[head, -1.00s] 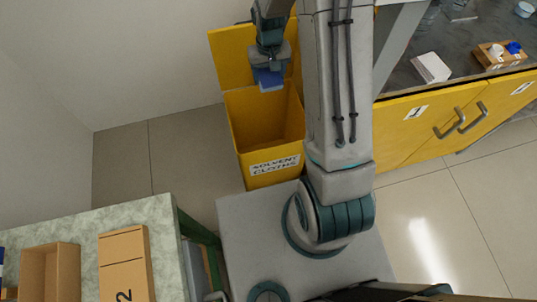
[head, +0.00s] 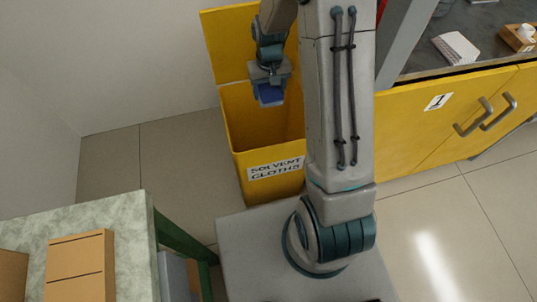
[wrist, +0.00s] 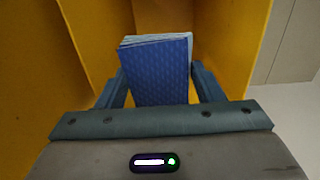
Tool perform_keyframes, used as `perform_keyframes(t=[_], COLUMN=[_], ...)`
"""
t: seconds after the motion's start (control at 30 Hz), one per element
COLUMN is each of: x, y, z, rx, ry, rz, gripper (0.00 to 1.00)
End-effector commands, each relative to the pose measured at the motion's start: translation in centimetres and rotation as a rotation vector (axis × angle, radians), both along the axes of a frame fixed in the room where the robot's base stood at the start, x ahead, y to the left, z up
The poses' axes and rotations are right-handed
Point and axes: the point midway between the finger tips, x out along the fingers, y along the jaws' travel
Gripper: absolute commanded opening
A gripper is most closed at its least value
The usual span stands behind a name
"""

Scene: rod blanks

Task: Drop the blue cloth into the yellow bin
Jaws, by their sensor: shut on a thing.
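The blue cloth (wrist: 158,72) is a folded, patterned pad held between the two fingers of my gripper (wrist: 160,88) in the wrist view. In the head view my gripper (head: 269,88) points down, with the blue cloth (head: 270,95) below it. The yellow bin (head: 273,182) has a white label reading SOLVENT CLOTHS, and its lid stands open at the back. The cloth appears over the bin's open mouth. Yellow bin walls (wrist: 85,40) flank it in the wrist view. How far the cloth is below the rim I cannot tell.
A yellow cabinet (head: 420,125) with a dark top stands to the right of the bin, behind my arm. A pale green table (head: 125,215) with a cardboard box (head: 80,265) is at lower left. Tiled floor shows between table and bin.

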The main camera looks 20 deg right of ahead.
Motion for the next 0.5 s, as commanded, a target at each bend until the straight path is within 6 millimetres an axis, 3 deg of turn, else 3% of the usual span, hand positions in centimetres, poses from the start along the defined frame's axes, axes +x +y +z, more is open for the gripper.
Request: perform_keyframes(t=[0.3, 0.5], x=[0.0, 0.0], y=[0.0, 0.0], z=[-4.2, -5.1], rx=[0.000, 0.000], ry=[0.000, 0.000], rz=[0.000, 0.000], gripper=[0.43, 0.43])
